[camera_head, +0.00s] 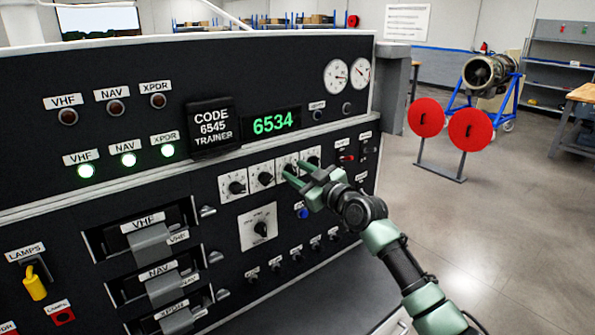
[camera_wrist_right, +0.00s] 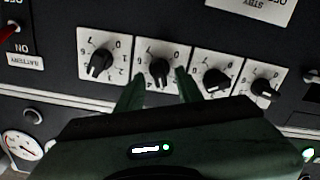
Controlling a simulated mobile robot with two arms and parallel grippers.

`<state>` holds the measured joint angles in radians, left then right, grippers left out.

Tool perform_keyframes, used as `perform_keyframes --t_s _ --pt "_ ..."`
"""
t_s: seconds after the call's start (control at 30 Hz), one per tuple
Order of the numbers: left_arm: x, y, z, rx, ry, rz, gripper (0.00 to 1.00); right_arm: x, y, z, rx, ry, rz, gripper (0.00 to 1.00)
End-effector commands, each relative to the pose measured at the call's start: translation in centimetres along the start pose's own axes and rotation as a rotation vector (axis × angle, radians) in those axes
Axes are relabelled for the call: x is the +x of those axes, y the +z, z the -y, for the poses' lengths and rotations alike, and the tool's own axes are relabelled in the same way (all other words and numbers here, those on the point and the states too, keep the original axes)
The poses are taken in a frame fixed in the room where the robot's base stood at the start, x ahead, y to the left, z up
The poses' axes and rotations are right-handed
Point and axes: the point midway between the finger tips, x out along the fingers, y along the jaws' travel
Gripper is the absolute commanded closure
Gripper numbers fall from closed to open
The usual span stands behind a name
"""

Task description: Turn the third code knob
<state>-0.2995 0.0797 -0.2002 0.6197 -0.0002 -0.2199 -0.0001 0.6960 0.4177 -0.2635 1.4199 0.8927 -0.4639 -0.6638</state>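A row of code knobs sits on white dial plates on the black panel. The third code knob (camera_head: 289,168) is partly hidden behind my right gripper (camera_head: 297,173). In the right wrist view, which shows the row upside down, the third knob (camera_wrist_right: 160,71) is black and second from the left. My right gripper (camera_wrist_right: 160,85) is open, with its green fingers on either side of this knob and small gaps showing. Contact with the panel cannot be told. The green display (camera_head: 273,122) reads 6534. The black placard (camera_head: 212,127) reads CODE 6545 TRAINER. My left gripper is out of view.
The first knob (camera_head: 236,187), second knob (camera_head: 264,178) and fourth knob (camera_head: 313,160) stand close beside. A larger knob (camera_head: 260,228) and a blue button (camera_head: 302,213) are below. Three green lamps are lit at left.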

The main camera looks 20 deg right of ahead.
Motion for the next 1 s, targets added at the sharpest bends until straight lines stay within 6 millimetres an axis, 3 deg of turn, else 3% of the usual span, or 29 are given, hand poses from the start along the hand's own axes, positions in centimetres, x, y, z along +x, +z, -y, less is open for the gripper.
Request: perform_keyframes --t_s 0.2,0.33,0.73,1.0 --pt "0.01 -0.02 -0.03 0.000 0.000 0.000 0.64 0.03 0.05 0.04 0.000 -0.001 0.001 0.64" --pt "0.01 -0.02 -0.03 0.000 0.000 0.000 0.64 0.02 0.06 0.04 0.000 -0.001 0.001 1.00" --pt "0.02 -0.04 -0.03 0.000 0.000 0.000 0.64 0.00 0.08 0.00 0.040 -0.001 0.001 1.00" --pt "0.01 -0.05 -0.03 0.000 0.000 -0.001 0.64 0.01 0.12 -0.09 0.204 -0.001 0.002 1.00"
